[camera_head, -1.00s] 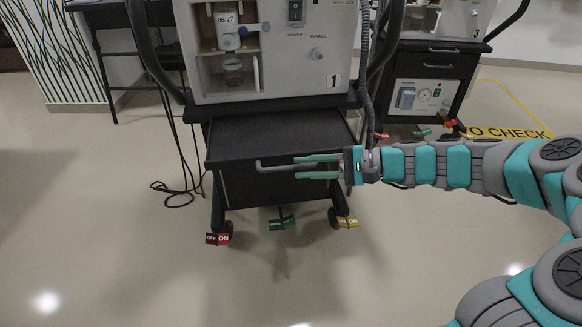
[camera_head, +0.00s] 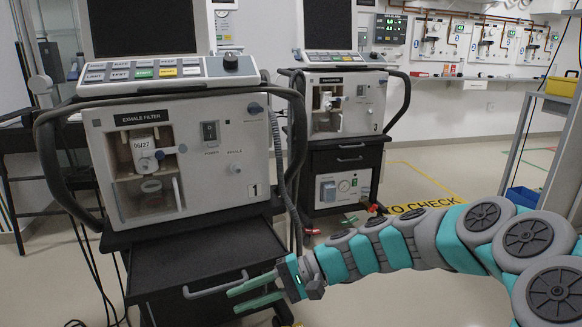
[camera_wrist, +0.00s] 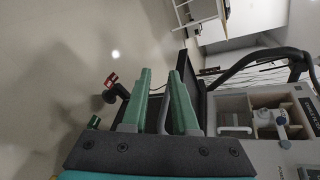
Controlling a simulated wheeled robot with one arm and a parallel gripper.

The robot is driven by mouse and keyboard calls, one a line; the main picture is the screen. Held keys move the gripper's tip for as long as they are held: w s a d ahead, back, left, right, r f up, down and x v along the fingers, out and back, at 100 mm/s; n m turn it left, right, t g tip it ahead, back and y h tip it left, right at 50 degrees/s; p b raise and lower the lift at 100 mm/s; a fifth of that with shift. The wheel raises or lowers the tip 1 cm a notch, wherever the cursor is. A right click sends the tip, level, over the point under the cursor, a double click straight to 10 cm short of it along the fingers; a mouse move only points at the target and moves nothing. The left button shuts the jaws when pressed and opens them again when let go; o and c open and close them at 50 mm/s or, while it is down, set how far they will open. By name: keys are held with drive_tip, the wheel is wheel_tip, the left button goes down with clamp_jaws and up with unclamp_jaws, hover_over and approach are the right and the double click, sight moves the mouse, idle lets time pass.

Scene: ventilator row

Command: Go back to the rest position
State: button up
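My gripper (camera_head: 233,300) is low in the head view, in front of ventilator 1's cart. Its two green fingers are apart with nothing clamped between them; the gap between the fingertips also shows in the wrist view (camera_wrist: 161,72). The grey drawer handle (camera_head: 200,291) lies just beside the fingers in the head view. In the wrist view a grey bar, apparently this handle, shows between the fingers; whether it touches them I cannot tell. My teal and grey arm reaches in from the right.
Ventilator 1 (camera_head: 222,145) stands on its black cart (camera_head: 190,255), whose front juts toward me. Ventilator 3 (camera_head: 345,105) stands behind on the right. A shelf frame (camera_head: 530,130) is at the far right. Dark cables hang at the left. Floor between carts and frame is open.

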drive_tip(key=s+d+f+n+h+p, duration=0.1)
drive_tip(key=s+d+n+h, duration=0.1)
drive_tip(key=s+d+h, duration=0.35)
drive_tip(key=s+d+n+h, duration=0.2)
drive_tip(key=s, duration=0.6)
drive_tip(key=s+d+f+h, duration=0.1)
drive_tip(key=s+d+h, duration=0.2)
drive_tip(key=s+d, duration=0.2)
drive_tip(key=s+d+m+t+h+p, duration=0.1)
drive_tip(key=s+d+h, duration=0.2)
drive_tip(key=d, duration=0.9)
drive_tip(key=s, duration=0.2)
drive_tip(key=shift+s+d+f, duration=0.2)
drive_tip(key=shift+s+f, duration=0.15)
